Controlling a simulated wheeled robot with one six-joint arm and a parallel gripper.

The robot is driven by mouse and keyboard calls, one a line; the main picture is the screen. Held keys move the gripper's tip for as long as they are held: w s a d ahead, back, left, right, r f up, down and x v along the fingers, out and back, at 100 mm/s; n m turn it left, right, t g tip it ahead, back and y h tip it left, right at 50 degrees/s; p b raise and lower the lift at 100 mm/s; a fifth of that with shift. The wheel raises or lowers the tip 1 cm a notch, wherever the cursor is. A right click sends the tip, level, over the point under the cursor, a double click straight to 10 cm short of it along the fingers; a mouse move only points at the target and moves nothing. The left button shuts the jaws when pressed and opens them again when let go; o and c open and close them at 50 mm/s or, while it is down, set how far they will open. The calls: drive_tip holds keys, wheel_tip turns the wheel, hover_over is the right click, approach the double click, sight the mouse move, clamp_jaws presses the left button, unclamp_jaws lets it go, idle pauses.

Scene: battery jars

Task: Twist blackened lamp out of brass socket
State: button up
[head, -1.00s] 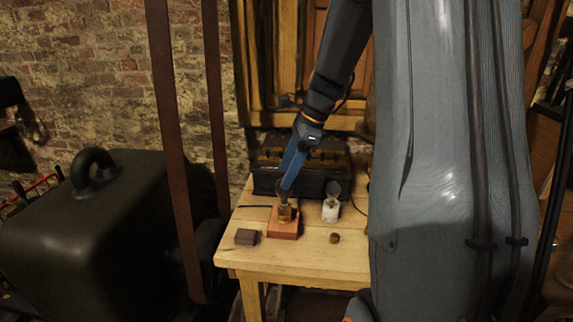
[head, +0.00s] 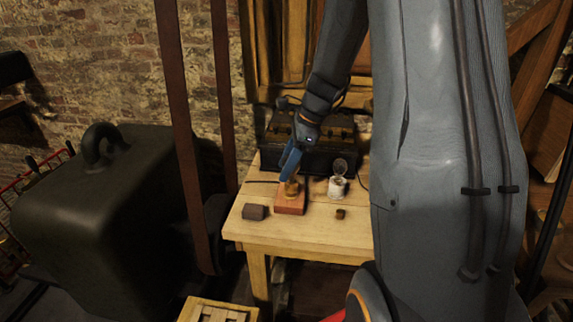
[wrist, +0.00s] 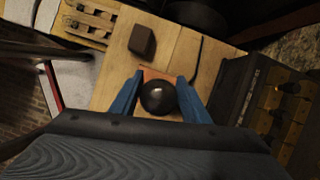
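The blackened lamp (wrist: 158,97), a dark glossy ball, is between the two blue fingers of my gripper (wrist: 159,80) in the wrist view. The fingers lie close on both sides of it; whether they touch it cannot be told. Beneath it is an orange-brown block (wrist: 149,74). In the head view my gripper (head: 287,178) points down at the brass socket (head: 292,188), which stands on the block (head: 290,205) on the table. The fingers hide most of the lamp there, and the lamp hides the socket in the wrist view.
A pale wooden table (head: 315,230) carries a small dark block (head: 255,212) at left, a white jar (head: 338,187) and small brown cylinder (head: 340,214) at right. A dark battery box (head: 310,143) stands behind. A large dark case (head: 100,220) is left of the table.

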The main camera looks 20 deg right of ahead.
drive_tip(key=c, duration=0.5)
drive_tip(key=n+p, duration=0.1)
drive_tip(key=n, duration=0.1)
drive_tip(key=n+g, duration=0.1)
drive_tip(key=n, duration=0.1)
drive_tip(key=shift+s+g+p, duration=0.3)
drive_tip(key=shift+p, duration=0.05)
drive_tip(key=shift+s+n+g+p, duration=0.1)
drive_tip(key=shift+n+g+p, duration=0.35)
drive_tip(key=shift+n, duration=0.85)
drive_tip(key=shift+s+n+g, duration=0.1)
drive_tip(key=shift+n+g, duration=0.25)
drive_tip(key=shift+n, duration=0.45)
drive_tip(key=n, duration=0.1)
drive_tip(key=n+g+p, duration=0.1)
drive_tip(key=n, duration=0.1)
drive_tip(key=n+h, duration=0.1)
drive_tip(key=shift+s+d+n+g+p, duration=0.15)
drive_tip(key=shift+s+n+g+p, duration=0.15)
drive_tip(key=shift+n, duration=0.3)
drive_tip(key=n, duration=0.1)
drive_tip(key=n+h+p, duration=0.1)
drive_tip(key=n, duration=0.1)
drive_tip(key=n+g, duration=0.1)
drive_tip(key=shift+s+d+n, duration=0.2)
drive_tip(key=shift+d+n, duration=0.05)
drive_tip(key=shift+n, duration=0.05)
